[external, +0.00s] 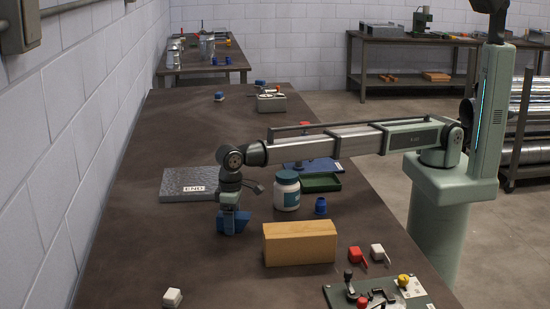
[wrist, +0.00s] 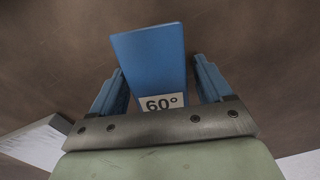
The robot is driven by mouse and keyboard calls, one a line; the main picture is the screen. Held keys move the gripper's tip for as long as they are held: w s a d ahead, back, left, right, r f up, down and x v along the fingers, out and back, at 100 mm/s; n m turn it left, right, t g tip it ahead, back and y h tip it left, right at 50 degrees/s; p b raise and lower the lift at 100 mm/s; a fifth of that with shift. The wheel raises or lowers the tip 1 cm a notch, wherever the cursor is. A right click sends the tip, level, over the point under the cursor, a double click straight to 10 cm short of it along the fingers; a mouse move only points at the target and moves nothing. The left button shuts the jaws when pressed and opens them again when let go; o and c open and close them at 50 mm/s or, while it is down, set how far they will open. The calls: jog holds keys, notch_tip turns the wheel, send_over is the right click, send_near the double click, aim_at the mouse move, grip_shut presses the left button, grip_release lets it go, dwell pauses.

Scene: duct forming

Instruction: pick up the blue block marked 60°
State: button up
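The blue block marked 60° (wrist: 150,58) is between the two blue fingers of my gripper (wrist: 160,80) in the wrist view, with its label toward the camera. A narrow gap shows between the block and the right finger; the left finger is close to the block's edge, and contact is unclear. In the external view, my gripper (external: 231,208) points down over the blue block (external: 236,224) on the table. Blue fingers and blue block are hard to tell apart there. The gripper looks open around the block.
A grey plate (external: 176,184) lies behind my gripper on the left. A white jar with a blue lid (external: 287,190), a small blue piece (external: 321,205) and a wooden block (external: 300,243) stand to the right. The table's left front is mostly clear, apart from a white cube (external: 172,298).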

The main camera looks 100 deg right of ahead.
jog(key=c, duration=1.2)
jog(key=shift+o, duration=0.2)
jog(key=shift+r, duration=0.15)
